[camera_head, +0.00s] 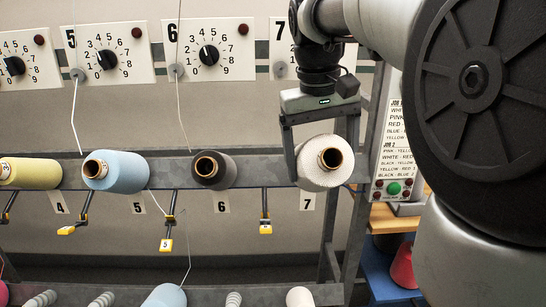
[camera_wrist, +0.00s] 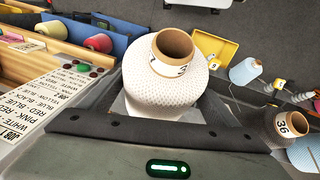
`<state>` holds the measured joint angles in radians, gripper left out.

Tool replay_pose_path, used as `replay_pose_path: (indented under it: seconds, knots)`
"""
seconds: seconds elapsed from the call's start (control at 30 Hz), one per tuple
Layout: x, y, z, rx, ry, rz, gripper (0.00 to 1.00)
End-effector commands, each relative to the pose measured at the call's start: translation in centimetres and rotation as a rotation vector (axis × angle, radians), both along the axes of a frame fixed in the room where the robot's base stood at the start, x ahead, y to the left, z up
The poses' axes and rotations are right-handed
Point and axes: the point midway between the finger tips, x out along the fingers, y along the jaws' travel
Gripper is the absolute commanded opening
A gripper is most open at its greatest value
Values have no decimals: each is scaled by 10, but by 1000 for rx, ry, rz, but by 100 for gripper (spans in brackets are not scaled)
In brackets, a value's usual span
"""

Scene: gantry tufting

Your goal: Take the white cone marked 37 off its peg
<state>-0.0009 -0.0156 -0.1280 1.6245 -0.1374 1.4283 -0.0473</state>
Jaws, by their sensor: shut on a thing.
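The white cone (camera_head: 312,178) has a brown tube end facing the head camera. It is at the right end of the upper rail, above the 7 label. In the wrist view the white cone (camera_wrist: 165,92) shows a tag on its tube, only partly readable, with a 7 visible. My gripper (camera_head: 322,160) comes down from above, its jaws on either side of the cone, shut on it. The peg is hidden, so I cannot tell whether the cone is still on it.
A dark cone (camera_head: 213,170), a blue cone (camera_head: 117,170) and a yellow cone (camera_head: 30,172) sit along the rail (camera_head: 265,168) to the left. Yellow-tipped arms hang below, including one (camera_head: 265,229) near the white cone. A job board (camera_head: 392,150) and a red cone (camera_head: 404,267) are at right.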

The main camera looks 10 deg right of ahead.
Motion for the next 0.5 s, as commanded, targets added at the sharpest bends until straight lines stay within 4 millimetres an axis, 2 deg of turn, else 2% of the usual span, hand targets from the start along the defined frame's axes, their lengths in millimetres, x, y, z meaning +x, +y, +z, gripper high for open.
replay_pose_path:
  seconds: [0.5]
  knots:
    - [-24, 5, 20, -1, -3, -1, 33]
